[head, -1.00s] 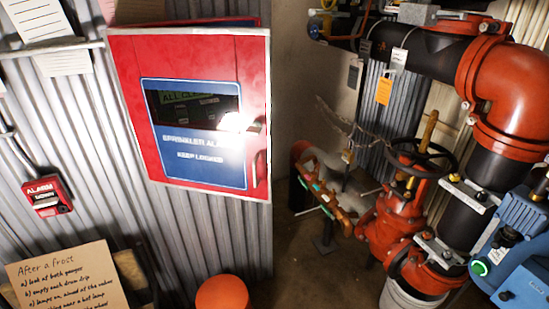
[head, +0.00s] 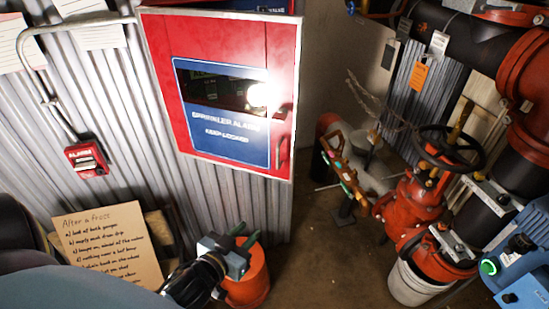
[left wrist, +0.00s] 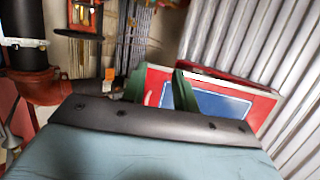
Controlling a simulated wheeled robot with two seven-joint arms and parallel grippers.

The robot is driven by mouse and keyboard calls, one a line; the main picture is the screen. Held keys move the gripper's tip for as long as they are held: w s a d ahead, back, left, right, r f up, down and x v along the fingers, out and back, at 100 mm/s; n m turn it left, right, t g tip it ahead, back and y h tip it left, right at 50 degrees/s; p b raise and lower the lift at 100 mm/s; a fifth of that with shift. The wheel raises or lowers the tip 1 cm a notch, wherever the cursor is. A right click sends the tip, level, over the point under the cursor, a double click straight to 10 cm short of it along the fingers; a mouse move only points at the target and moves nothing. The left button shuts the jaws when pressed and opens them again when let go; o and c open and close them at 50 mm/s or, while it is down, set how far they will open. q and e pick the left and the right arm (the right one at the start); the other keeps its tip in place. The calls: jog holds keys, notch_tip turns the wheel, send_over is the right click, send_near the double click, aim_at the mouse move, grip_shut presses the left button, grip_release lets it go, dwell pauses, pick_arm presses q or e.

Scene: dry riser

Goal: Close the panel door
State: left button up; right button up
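The red panel door (head: 222,85) has a pale edge and a blue label reading "SPRINKLER ALARM KEEP LOCKED". It is on a red box (head: 262,5) on the corrugated wall, and the box's top shows behind it. The door's edge looks out of line with the box, but how far it stands open is hard to tell. A handle shows near its right edge. My left gripper (head: 244,236) is below the door, apart from it. In the left wrist view its green fingers (left wrist: 158,88) are spread and empty, with the door (left wrist: 215,98) beyond. My right gripper is out of view.
An orange-red cylinder (head: 250,282) stands below my left gripper. A red alarm box (head: 87,158) and a handwritten card (head: 108,250) are at left. Red valves and pipes (head: 415,205) and a blue unit (head: 520,255) crowd the right. Some floor between is clear.

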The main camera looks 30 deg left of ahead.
pick_arm(q)
notch_tip(320, 180, up, 14)
jog(key=t, duration=0.3)
jog(key=p, duration=0.3)
send_near(275, 157)
jog(key=w+r, duration=0.1)
jog(key=w, duration=0.1)
jog(key=w+d+r, duration=0.1)
jog(key=w+r, duration=0.1)
jog(key=w+d+r, duration=0.1)
jog(key=shift+w+d+r, duration=0.1)
jog(key=shift+w+r, duration=0.15)
jog(key=shift+w, duration=0.15)
jog(key=shift+c, duration=0.4)
grip_shut()
